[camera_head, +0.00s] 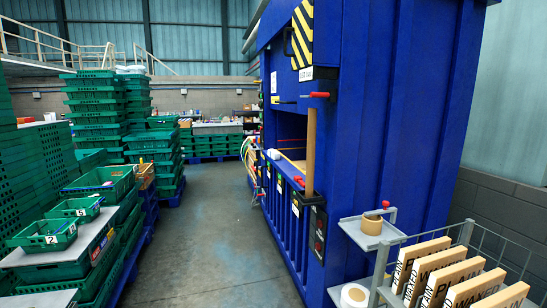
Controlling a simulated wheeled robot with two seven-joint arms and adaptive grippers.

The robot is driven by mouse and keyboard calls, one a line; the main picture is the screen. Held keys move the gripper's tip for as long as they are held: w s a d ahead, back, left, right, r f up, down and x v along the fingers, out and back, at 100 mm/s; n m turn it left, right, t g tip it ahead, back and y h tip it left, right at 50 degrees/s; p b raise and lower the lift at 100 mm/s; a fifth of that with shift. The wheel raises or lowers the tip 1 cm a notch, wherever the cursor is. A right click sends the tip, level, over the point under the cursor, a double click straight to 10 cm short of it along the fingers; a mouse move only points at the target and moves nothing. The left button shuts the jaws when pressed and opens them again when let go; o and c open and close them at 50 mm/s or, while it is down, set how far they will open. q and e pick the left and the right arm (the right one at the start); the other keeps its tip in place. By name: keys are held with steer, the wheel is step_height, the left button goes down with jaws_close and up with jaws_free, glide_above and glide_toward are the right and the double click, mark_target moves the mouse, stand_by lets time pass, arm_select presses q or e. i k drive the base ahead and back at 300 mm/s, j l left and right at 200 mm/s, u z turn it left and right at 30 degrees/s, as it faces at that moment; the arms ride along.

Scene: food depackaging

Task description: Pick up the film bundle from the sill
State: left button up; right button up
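A large blue machine (385,130) stands at the right with a dark opening in its left-facing side. The sill (287,166) is the lower edge of that opening, seen at a steep angle. A small pale, whitish thing (273,154) lies at the far part of the sill; it may be the film bundle, but it is too small to tell. An upright brown board (310,150) at the near side hides part of the opening. Neither of my grippers is in view.
A grey aisle floor (215,225) runs clear between the machine and stacked green crates (95,105) at the left. Pale straps (250,158) hang beside the machine. A wire rack (467,233) with labelled boards and a small shelf (365,232) stand at the near right.

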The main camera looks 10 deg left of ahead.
mark_target(274, 154)
steer(key=u, duration=1.15)
steer(key=i, duration=3.9)
